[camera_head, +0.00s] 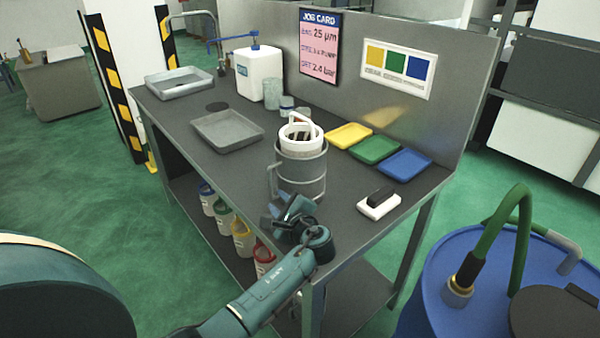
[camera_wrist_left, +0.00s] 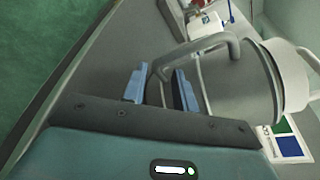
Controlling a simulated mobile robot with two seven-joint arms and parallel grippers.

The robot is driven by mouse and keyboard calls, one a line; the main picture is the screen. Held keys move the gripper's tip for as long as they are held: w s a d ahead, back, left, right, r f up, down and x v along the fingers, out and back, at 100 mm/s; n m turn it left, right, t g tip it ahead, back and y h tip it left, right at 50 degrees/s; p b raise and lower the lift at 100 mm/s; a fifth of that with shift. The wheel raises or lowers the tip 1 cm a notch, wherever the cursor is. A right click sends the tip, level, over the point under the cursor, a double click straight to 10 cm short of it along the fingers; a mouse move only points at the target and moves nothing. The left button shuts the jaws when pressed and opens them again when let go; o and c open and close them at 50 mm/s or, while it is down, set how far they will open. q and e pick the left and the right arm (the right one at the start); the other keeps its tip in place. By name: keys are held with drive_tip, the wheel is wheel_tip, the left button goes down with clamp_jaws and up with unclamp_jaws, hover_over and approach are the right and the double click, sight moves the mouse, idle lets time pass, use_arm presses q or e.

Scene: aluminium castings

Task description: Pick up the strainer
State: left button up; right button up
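The strainer, a white basket with a raised loop handle (camera_head: 299,133), sits upright in a grey metal pot (camera_head: 303,176) near the front of the bench. Only its upper part shows; the rest is hidden inside the pot. In the left wrist view, its white rim (camera_wrist_left: 293,75) is at the right beside the grey pot (camera_wrist_left: 238,92). My left gripper (camera_head: 288,207) is low in front of the pot, below the strainer. In the wrist view its blue fingers (camera_wrist_left: 160,88) are apart, near the pot's side handle (camera_wrist_left: 205,50). Whether the handle lies between them is unclear. My right gripper is out of view.
A grey tray (camera_head: 228,131) lies left of the pot. Yellow (camera_head: 348,135), green (camera_head: 375,149) and blue (camera_head: 405,163) trays and a black-and-white block (camera_head: 379,204) lie right. The bench's back panel (camera_head: 460,95) stands behind. A blue drum (camera_head: 440,318) stands front right.

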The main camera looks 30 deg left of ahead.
use_arm(q)
drive_tip(key=shift+x, duration=1.1)
drive_tip(key=c, duration=0.6)
drive_tip(key=shift+w+r, duration=0.1)
drive_tip(key=shift+r, duration=0.05)
clamp_jaws()
